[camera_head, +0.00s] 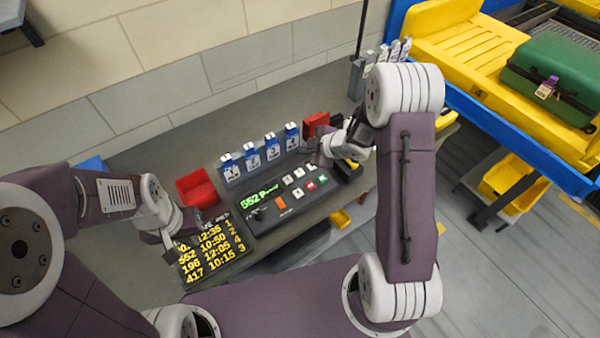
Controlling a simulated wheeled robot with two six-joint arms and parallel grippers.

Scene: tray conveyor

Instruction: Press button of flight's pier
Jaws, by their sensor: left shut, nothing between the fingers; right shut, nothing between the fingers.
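A dark control panel (262,218) stands on the grey counter. Its green display (254,194) reads 552 followed by a blurred word. A flight board (208,262) in yellow text lists 552 with 10:50; the end digits are partly unclear. My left gripper (174,243) is shut over the board's upper left. My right gripper (318,153) is shut and empty above the panel's far side, beyond the white keys; contact is unclear.
Blue-and-white tags (270,147) stand in a row behind the panel. A red tray (197,188) is left of them. A green suitcase (552,75) lies in a yellow tray (440,45) on the blue-edged conveyor (520,148).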

